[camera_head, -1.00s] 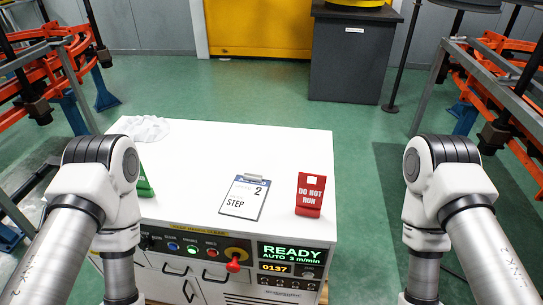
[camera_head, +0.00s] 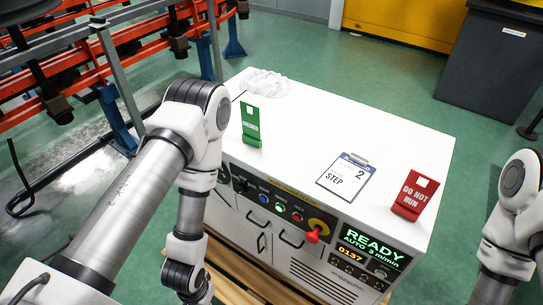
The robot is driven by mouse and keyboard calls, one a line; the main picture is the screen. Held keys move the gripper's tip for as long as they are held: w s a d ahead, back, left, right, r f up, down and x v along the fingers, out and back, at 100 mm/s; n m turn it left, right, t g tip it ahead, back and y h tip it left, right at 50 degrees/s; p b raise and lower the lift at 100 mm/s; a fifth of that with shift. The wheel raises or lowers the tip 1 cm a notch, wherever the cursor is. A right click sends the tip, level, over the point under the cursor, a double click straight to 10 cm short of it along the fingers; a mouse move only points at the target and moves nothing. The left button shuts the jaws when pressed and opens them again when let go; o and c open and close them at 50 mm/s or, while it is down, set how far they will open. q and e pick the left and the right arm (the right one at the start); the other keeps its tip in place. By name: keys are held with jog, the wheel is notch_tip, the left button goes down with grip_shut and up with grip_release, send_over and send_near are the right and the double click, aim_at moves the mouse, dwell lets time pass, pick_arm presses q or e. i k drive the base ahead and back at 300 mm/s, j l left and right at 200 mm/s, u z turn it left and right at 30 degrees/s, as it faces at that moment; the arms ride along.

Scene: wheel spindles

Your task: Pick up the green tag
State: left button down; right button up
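The green tag (camera_head: 251,124) stands upright on the white cabinet top (camera_head: 310,118), near its left front edge. It has a white square at its top and a white label lower down. My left arm passes just left of the tag, its wrist hanging down in front of the cabinet. My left gripper is below the frame's lower edge and does not show. My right arm is at the right edge, and its gripper does not show either. The tag is fully visible and nothing touches it from above.
A clipboard (camera_head: 346,176) reading "STEP 2" lies mid-top. A red "DO NOT RUN" tag (camera_head: 414,195) stands at the right front. A crumpled white cloth (camera_head: 265,84) lies at the back left. A red knob (camera_head: 312,237) juts from the front panel. Orange racks stand at left.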

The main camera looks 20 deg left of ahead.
aim_at(251, 129)
jog(key=u, duration=0.75)
jog(key=j+u, duration=0.85)
jog(key=i+l, duration=0.05)
jog(key=l, duration=0.05)
